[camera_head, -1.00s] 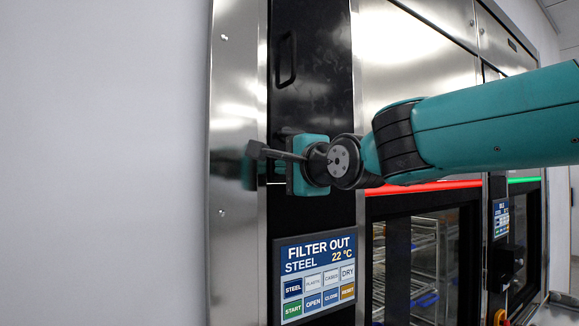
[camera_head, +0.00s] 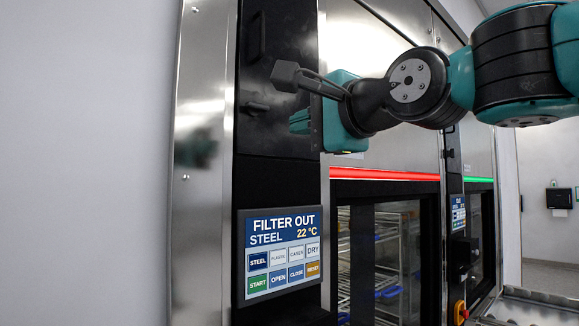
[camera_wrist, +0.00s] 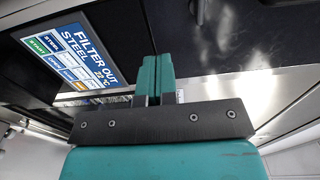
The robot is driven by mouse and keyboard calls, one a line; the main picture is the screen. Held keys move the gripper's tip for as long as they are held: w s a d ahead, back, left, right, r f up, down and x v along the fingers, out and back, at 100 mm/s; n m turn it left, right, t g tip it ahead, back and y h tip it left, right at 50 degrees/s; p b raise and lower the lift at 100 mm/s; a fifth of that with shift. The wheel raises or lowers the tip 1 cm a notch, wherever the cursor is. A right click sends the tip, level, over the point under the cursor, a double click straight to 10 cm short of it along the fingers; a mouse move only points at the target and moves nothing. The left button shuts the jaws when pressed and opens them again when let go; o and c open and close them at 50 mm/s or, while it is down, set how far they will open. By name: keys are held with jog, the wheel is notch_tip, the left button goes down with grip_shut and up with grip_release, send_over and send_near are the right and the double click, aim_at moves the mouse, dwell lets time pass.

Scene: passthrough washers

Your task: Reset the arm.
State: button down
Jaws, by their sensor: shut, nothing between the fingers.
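My arm reaches in from the upper right in the head view, bent at the wrist. My gripper (camera_head: 303,122) is in front of the dark panel of the first washer, above its display. In the wrist view my gripper's two teal fingers (camera_wrist: 155,75) lie side by side, shut with nothing between them. The washer's display (camera_head: 279,254) reads FILTER OUT, STEEL, 22 °C, with several coloured buttons below. The same display (camera_wrist: 72,50) shows at the upper left in the wrist view.
A red light strip (camera_head: 385,174) runs above the first washer's glass door (camera_head: 385,255), with racks behind it. A second washer with a green strip (camera_head: 478,180) stands to the right. A plain wall (camera_head: 80,160) fills the left side.

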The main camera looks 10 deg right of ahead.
jog(key=s+f+n+g+h, duration=0.1)
jog(key=s+f+n+g, duration=0.3)
jog(key=f, duration=0.8)
jog(key=s+f+n+g+h, duration=0.15)
jog(key=f+n+g, duration=0.35)
jog(key=f, duration=0.6)
jog(key=s+d+f+n+g+h, duration=0.1)
jog(key=s+d+f+n+g, duration=0.1)
jog(key=s+f+n, duration=0.3)
jog(key=s+d+f+n+g, duration=0.2)
jog(key=s+f+n+g, duration=0.2)
jog(key=s+f, duration=0.5)
jog(key=shift+s+d+f+n+g+h, duration=0.25)
jog(key=shift+s+d+n+g+h, duration=0.15)
jog(key=shift+s+n, duration=0.3)
jog(key=shift+w, duration=0.15)
